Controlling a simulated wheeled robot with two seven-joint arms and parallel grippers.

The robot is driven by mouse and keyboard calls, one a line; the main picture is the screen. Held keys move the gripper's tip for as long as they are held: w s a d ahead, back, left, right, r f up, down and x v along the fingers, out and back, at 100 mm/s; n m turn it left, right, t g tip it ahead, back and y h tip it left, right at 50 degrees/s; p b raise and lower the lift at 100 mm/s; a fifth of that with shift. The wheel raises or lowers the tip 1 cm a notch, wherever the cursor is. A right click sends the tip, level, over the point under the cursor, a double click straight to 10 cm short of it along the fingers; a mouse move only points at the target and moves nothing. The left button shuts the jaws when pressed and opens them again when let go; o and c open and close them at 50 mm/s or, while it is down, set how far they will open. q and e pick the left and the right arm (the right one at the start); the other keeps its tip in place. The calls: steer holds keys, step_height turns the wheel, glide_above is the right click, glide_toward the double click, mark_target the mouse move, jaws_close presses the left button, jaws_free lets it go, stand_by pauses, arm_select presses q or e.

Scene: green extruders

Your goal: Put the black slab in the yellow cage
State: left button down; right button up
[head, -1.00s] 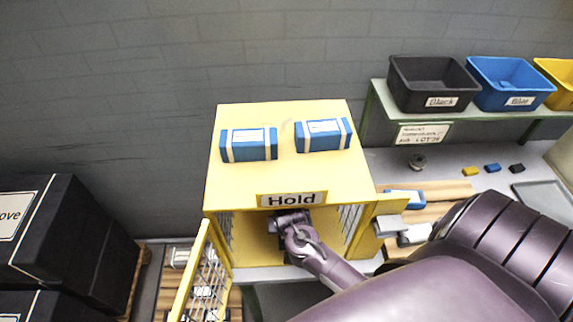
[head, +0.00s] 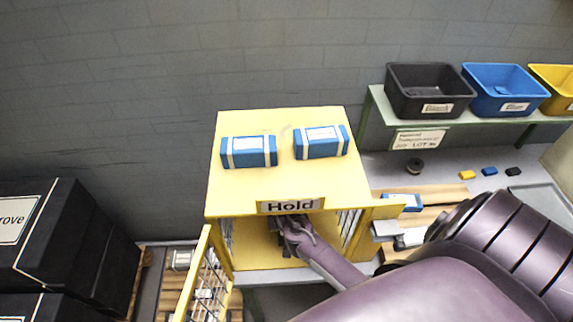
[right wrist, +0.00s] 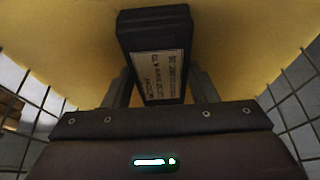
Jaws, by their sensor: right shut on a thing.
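The yellow cage (head: 280,184) with the "Hold" sign stands in the middle of the head view, its front open and its barred door (head: 206,282) swung out to the left. My right arm reaches in through the front. My right gripper (right wrist: 160,88) is shut on the black slab (right wrist: 155,30), which carries a pale printed label. The slab is inside the cage, over its yellow surface, with barred walls on both sides. I cannot tell whether the slab touches the floor. In the head view the cage roof hides the slab and fingertips. My left gripper is not in view.
Two blue boxes (head: 249,152) (head: 321,141) lie on the cage roof. Black, blue and yellow bins (head: 430,90) stand on a shelf at right. Large black boxes (head: 70,240) stand at left. A yellow post and latch (head: 372,215) stand at the cage's right front.

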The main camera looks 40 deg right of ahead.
steer(key=o, duration=1.1)
steer(key=shift+o, duration=0.2)
steer(key=shift+r, duration=0.15)
steer(key=shift+s+a+r, duration=0.1)
steer(key=shift+s+r, duration=0.1)
steer(key=shift+r, duration=0.25)
steer(key=shift+s+a+r, duration=0.15)
steer(key=shift+s+r, duration=0.05)
steer(key=shift+r, duration=0.4)
steer(key=s+a+b, duration=0.1)
steer(key=s+a, duration=0.1)
steer(key=s, duration=0.1)
steer(key=s+a, duration=0.2)
steer(key=s, duration=0.1)
steer(key=s+a+b, duration=0.1)
steer(key=s+a, duration=0.1)
steer(key=s, duration=0.2)
steer(key=shift+r+b, duration=0.3)
steer(key=shift+b, duration=0.05)
steer(key=shift+s+a, duration=0.2)
steer(key=shift+s, duration=0.05)
